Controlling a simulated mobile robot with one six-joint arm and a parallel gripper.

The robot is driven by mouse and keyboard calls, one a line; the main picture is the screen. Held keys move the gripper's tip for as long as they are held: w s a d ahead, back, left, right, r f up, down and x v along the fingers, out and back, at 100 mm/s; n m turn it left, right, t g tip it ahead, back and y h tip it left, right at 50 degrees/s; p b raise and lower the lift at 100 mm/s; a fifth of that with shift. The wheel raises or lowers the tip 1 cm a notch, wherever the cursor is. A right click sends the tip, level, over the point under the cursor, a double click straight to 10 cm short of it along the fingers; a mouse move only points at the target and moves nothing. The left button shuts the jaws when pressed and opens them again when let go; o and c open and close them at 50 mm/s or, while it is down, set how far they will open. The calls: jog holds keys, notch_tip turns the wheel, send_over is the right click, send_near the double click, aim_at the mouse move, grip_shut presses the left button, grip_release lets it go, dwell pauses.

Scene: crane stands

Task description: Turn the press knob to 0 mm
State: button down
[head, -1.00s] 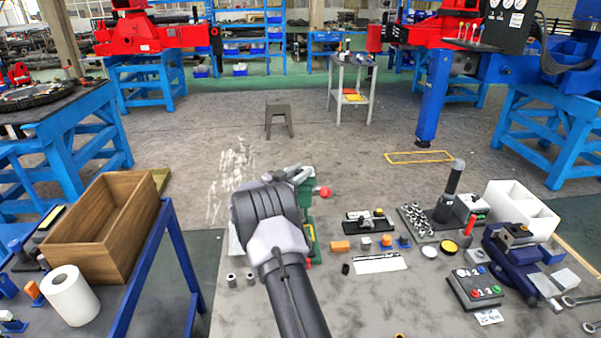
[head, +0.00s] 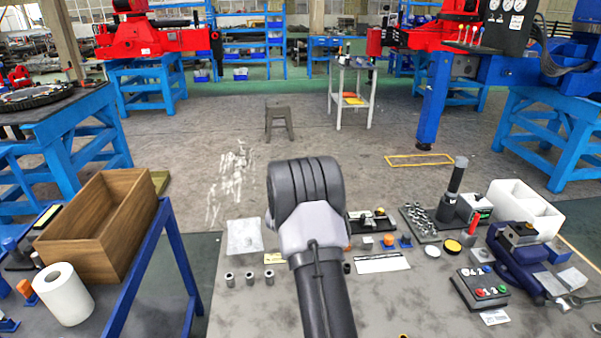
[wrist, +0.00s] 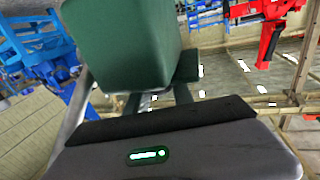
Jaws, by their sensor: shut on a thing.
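The press shows as a large dark green block (wrist: 120,45), close up in the wrist view. In the head view my own arm covers the press and its red knob. My gripper (wrist: 158,97) is right at the green block, its dark fingers partly hidden by it. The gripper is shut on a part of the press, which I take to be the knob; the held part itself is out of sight. I cannot read any scale or knob setting.
Several small metal cylinders (head: 250,279) and a plastic bag (head: 244,236) lie left of my arm. A wooden box (head: 100,225) stands at the left.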

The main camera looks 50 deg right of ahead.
dwell(0.4)
jog(key=c, duration=1.1)
grip_release()
jog(key=p+v, duration=0.2)
jog(key=v, duration=1.5)
jog(key=shift+s, duration=0.35)
